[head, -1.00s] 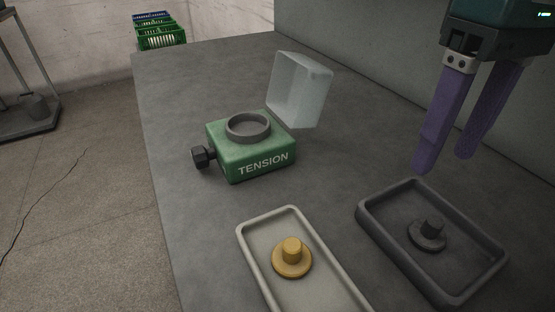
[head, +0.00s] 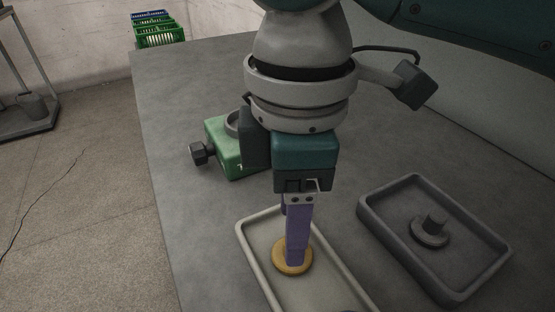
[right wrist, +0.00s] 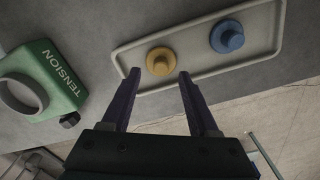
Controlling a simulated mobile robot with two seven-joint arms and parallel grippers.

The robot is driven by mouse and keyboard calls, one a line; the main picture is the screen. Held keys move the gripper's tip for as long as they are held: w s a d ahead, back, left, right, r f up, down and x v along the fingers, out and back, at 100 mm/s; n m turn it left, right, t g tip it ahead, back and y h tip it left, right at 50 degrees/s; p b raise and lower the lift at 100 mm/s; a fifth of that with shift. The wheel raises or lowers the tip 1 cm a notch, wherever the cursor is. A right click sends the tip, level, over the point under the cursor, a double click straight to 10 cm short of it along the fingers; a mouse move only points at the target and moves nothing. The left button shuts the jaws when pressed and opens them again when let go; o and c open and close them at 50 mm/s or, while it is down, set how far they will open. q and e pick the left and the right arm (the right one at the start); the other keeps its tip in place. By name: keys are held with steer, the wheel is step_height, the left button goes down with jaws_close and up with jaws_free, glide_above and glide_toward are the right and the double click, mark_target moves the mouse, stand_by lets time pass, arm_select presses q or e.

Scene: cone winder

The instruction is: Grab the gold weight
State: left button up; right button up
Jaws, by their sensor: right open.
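The gold weight (head: 280,261) lies in the light tray (head: 247,251) in the head view, with its knob hidden behind my right gripper (head: 295,262). In the right wrist view the gold weight (right wrist: 161,61) sits upright with its knob showing, just beyond and between the tips of my right gripper (right wrist: 159,73). The fingers are apart, and nothing is held between them. My left gripper is not in view.
A blue weight (right wrist: 227,36) stands in the same light tray. A dark tray (head: 375,219) with a dark weight (head: 430,232) is to the right. The green tension box (head: 221,134) is behind, partly covered by my right arm.

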mark_target(278, 253)
steer(key=shift+s+d+f, duration=0.1)
steer(key=shift+f, duration=1.45)
jaws_close()
